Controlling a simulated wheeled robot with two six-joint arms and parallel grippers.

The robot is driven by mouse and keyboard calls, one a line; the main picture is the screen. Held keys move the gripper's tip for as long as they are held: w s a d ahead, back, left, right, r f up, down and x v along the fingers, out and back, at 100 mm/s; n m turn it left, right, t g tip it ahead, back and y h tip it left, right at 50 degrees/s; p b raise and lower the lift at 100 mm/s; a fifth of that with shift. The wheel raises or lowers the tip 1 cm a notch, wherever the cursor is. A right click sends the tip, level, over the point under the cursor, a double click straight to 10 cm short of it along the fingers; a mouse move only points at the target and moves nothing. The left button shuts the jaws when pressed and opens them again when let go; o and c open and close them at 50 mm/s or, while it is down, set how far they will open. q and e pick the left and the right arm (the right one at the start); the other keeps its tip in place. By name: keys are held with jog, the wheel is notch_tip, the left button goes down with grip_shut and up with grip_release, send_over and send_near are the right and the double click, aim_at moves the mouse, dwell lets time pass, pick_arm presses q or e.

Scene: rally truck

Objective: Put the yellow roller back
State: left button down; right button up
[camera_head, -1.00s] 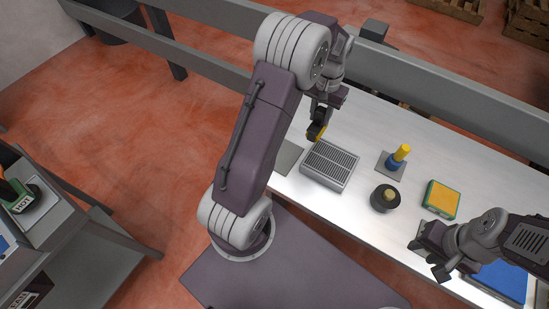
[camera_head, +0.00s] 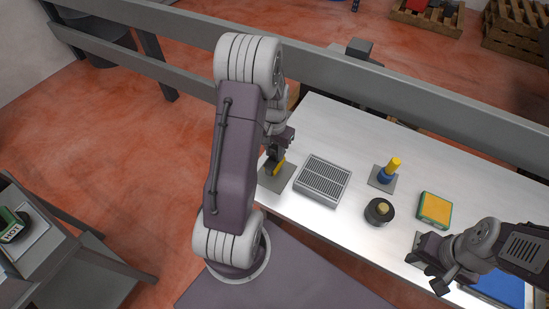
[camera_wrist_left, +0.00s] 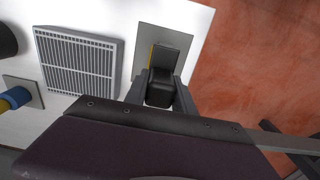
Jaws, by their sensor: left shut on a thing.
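My left gripper (camera_head: 272,168) is shut on a dark thing with a yellow part, which I take for the yellow roller (camera_head: 280,166). In the left wrist view the roller (camera_wrist_left: 163,75) shows mostly its black part between the fingers, with a thin yellow strip on its left side. It is over a grey square pad (camera_head: 280,182) at the table's left end; the pad (camera_wrist_left: 178,34) also shows in the left wrist view. I cannot tell whether the roller touches the pad. My right gripper (camera_head: 428,268) is empty and looks open near the table's front right.
A grey slatted grille (camera_head: 323,180) lies right of the pad. Farther right on the table (camera_head: 340,120) are a blue and yellow upright piece (camera_head: 389,170), a dark round pot (camera_head: 379,212) and a yellow-green block (camera_head: 435,208). A grey rail (camera_head: 400,90) runs behind.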

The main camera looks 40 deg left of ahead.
aim_at(276, 147)
pick_arm(q)
notch_tip(276, 147, down, 3)
jog(key=shift+s+d+f+p, duration=0.1)
jog(key=shift+d+p, duration=0.05)
jog(key=shift+p, duration=0.3)
jog(key=shift+f, duration=0.25)
jog(key=c, duration=1)
grip_release()
jog(key=shift+c, duration=0.2)
jog(key=r, duration=0.4)
jog(key=r+b, duration=0.1)
jog(key=r, duration=0.3)
jog(key=shift+w+r, duration=0.2)
jog(key=shift+r, duration=0.2)
jog(key=s+d+r+m+t, duration=0.1)
jog(key=s+d, duration=0.8)
jog(key=d, duration=0.5)
jog(key=shift+s+d+r, duration=0.15)
jog(key=shift+s, duration=0.25)
